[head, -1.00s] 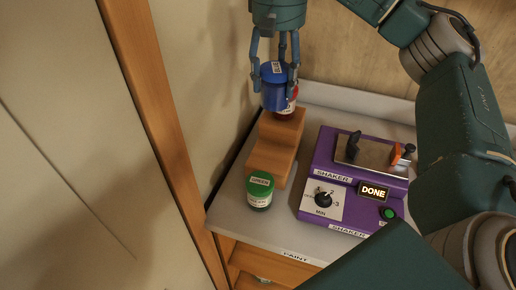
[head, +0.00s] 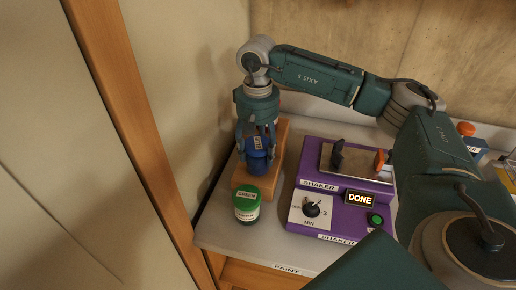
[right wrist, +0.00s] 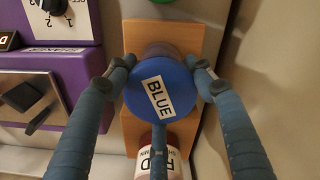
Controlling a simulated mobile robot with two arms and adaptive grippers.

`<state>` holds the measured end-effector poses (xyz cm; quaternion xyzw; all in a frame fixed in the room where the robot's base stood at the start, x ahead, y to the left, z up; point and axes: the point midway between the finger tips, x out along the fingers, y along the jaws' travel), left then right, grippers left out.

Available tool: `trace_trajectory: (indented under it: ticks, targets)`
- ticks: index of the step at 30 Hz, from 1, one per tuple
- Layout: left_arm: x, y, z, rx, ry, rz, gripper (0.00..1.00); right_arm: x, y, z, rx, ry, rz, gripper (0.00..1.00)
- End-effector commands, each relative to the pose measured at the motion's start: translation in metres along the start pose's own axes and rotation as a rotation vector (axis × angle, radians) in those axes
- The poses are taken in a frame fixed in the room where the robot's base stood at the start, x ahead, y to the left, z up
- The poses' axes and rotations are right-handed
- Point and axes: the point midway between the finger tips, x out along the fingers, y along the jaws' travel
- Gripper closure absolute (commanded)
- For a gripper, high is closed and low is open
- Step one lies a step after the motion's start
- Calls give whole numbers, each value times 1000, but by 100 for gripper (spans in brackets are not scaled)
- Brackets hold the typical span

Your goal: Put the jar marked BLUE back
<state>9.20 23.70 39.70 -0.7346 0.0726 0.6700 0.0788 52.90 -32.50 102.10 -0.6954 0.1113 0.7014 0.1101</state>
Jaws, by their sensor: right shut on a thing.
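The blue jar (head: 257,158), its lid marked BLUE (right wrist: 160,92), is held upright in my right gripper (head: 257,140). The gripper's fingers are closed around the lid. The jar is over the wooden stepped stand (head: 277,151); whether its base touches the wood is hidden. In the right wrist view the stand (right wrist: 185,35) lies beneath the jar. A red-labelled jar (right wrist: 172,165) stands close by at that view's bottom, partly covered by a finger. A green jar (head: 247,204) stands on the counter in front of the stand. My left gripper is not in view.
A purple shaker (head: 330,222) reading DONE sits right of the stand, its top plate (head: 345,165) empty of jars. The pale counter (head: 225,238) has a little free room at the front left. A wall rises close on the left. An orange-topped object (head: 466,129) is at far right.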

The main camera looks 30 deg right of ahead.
Motion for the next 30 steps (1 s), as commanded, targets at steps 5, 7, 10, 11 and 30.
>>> trace_trajectory:
  ticks: [5, 7, 10, 11, 30]
  targets:
    - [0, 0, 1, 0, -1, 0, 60, 2, 0, 0, 0, 2, -2, 85]
    - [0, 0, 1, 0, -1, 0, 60, 2, 0, 0, 0, 2, -2, 85]
    - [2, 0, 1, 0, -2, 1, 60, 4, 0, 0, 0, 2, -2, 85]
    - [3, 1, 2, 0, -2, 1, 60, 6, 0, 0, 0, 2, -2, 85]
    - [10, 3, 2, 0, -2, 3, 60, -23, -1, -1, 0, 5, -4, 38]
